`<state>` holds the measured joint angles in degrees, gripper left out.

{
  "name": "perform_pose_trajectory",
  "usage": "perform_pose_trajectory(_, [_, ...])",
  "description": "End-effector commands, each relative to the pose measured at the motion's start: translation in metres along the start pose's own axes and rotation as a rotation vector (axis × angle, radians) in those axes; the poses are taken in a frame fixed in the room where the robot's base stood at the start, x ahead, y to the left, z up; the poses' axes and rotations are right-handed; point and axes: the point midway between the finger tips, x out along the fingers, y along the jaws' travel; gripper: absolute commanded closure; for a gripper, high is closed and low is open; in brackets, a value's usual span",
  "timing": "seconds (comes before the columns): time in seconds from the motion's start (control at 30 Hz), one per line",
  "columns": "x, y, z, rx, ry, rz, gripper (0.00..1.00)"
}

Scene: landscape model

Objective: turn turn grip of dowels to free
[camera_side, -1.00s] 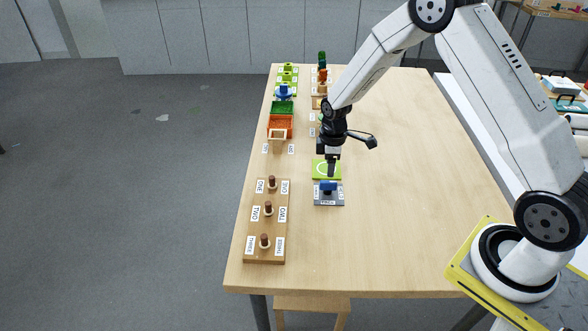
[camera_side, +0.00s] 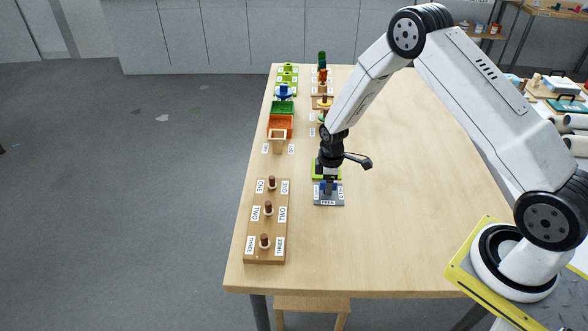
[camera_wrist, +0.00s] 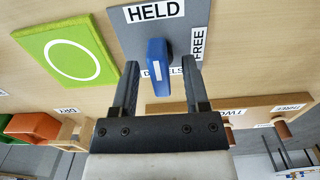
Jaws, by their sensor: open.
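The turn grip is a blue handle (camera_wrist: 158,58) on a grey plate (camera_wrist: 203,12) with labels HELD, FREE and DOWELS. In the wrist view the handle's length lines up with the HELD label (camera_wrist: 155,10), and the FREE label (camera_wrist: 198,43) is to its right. The DOWELS label is partly covered by the handle. My gripper (camera_wrist: 159,68) is open, with one finger on each side of the handle and a gap on both sides. In the side view my gripper (camera_side: 329,184) is down at the grey plate (camera_side: 329,201) and partly hides the handle.
A green plate with a white circle (camera_wrist: 72,60) lies beside the grey plate. A wooden board with dowels (camera_side: 265,225) stands to the left in the side view. Orange and green bins (camera_side: 280,124) sit farther back. The table's right side is clear.

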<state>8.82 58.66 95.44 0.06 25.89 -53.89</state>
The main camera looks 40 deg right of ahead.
Motion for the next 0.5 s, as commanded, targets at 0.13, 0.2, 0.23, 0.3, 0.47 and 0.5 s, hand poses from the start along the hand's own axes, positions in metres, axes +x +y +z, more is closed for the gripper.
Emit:
perform_pose_trajectory(0.13, [-0.0001,0.0000,0.0000,0.000,0.000,0.000,0.54])
perform_pose_trajectory(0.2, [-0.0001,0.0000,0.0000,0.000,0.000,0.000,0.76])
perform_pose_trajectory(0.23, [-0.0001,0.0000,0.0000,0.000,0.000,0.000,0.86])
perform_pose_trajectory(0.3, [-0.0002,0.0000,0.0000,0.000,0.000,0.000,1.00])
perform_pose_trajectory(0.47, [-0.0002,0.0000,0.0000,0.001,0.000,0.000,1.00])
perform_pose_trajectory(0.5, [-0.0002,0.0000,0.0000,0.002,0.000,0.000,1.00])
